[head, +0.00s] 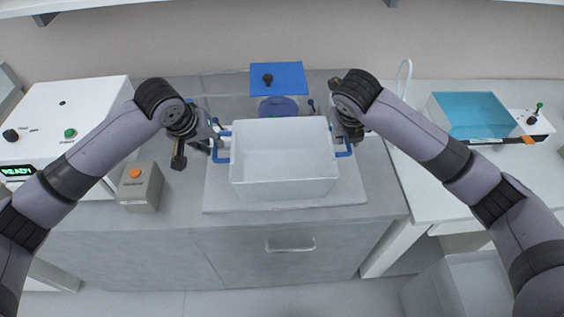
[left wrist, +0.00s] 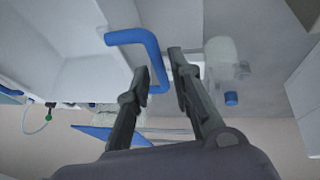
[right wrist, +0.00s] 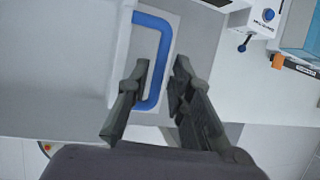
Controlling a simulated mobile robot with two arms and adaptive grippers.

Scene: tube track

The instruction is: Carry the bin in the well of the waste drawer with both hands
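A white open bin (head: 283,185) with blue side handles stands upright on a pale slab (head: 220,203) on the grey counter. It looks empty inside. My left gripper (head: 213,137) is at its left handle; in the left wrist view the blue handle (left wrist: 138,38) runs between the open fingers (left wrist: 165,75). My right gripper (head: 346,134) is at the right handle; in the right wrist view the handle (right wrist: 163,45) passes between the open fingers (right wrist: 160,70). I cannot tell whether any finger touches a handle. I cannot make out for certain which part is the waste drawer's well.
A grey box with an orange button (head: 134,173) stands left of the bin, beside a white machine (head: 75,110) with a READY display. A blue panel (head: 278,77) is behind the bin. A blue-topped tray (head: 475,112) stands right. A whitish open container (head: 470,285) is low at right.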

